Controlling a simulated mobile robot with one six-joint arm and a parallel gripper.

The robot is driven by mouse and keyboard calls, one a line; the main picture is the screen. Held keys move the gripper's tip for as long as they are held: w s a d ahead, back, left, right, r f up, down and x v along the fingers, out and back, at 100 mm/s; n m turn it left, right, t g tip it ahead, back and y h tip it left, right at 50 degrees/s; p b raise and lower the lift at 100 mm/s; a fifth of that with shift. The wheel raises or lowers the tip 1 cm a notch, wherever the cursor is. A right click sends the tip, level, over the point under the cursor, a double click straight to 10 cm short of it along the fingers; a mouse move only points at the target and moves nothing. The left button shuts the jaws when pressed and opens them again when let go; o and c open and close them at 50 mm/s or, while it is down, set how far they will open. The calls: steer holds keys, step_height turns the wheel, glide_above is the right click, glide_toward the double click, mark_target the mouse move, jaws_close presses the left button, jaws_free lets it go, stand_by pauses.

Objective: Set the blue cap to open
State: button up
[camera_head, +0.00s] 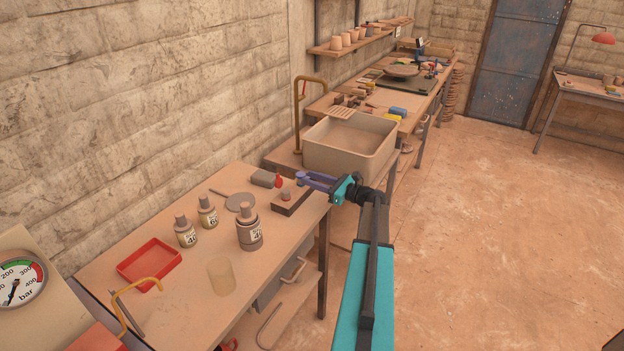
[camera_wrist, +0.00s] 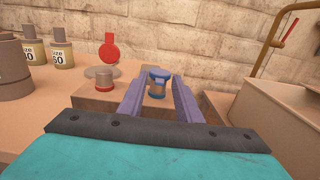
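The cap appears between or just beyond the fingertips, with a small gap showing at each side; exact depth is hard to tell. In the head view my gripper (camera_head: 306,182) is over the far right end of the wooden block (camera_head: 291,205), and the blue cap cannot be made out there.
A similar small cylinder with a red base (camera_wrist: 104,82) stands left of the fingers, with a red disc (camera_wrist: 109,47) behind it. Glaze jars (camera_head: 249,235), a red tray (camera_head: 149,263) and a grey block (camera_head: 264,178) share the table. A sink (camera_head: 349,158) stands beyond.

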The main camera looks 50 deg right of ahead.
steer(key=shift+c, duration=0.2)
jaws_close()
